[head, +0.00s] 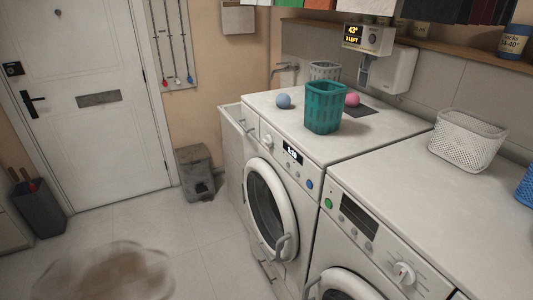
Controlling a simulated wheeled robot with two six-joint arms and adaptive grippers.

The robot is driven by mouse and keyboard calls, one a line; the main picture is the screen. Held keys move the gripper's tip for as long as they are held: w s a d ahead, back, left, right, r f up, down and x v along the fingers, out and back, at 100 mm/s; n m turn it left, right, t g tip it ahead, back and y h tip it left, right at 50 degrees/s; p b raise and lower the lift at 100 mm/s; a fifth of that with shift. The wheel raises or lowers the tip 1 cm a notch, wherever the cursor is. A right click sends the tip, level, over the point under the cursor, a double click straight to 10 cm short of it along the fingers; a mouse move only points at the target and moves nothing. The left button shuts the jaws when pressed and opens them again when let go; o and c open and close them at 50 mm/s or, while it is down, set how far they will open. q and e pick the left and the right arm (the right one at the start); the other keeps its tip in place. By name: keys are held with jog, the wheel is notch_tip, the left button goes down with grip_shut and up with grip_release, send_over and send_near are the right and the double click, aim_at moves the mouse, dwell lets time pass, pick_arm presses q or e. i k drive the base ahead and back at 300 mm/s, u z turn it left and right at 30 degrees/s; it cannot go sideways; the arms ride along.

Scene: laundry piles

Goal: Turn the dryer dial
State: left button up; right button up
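Two white front-loading machines stand side by side; no label I can read says which is the dryer. The right machine (452,220) has a large white dial (403,272) with a red mark on its sloped front panel, near the bottom right. That panel also has a dark display (359,215) and a green button (328,203). The left machine (381,128) has a smaller knob (267,141), a lit display (292,152) and a blue button (310,184). Its round door (269,205) looks shut. Neither of my grippers is in view.
A teal basket (323,107), blue ball (284,101) and pink ball (352,99) sit on the left machine. A white basket (467,139) sits on the right one. A blurred brown shape (108,277) is low at left. The floor (190,240) between is clear.

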aim_at(268, 140)
jog(key=z, duration=0.2)
jog(key=k, duration=0.4)
jog(key=u, duration=1.05)
jog(key=i, duration=0.85)
jog(key=z, duration=0.65)
jog(key=i, duration=0.65)
jog(key=z, duration=0.8)
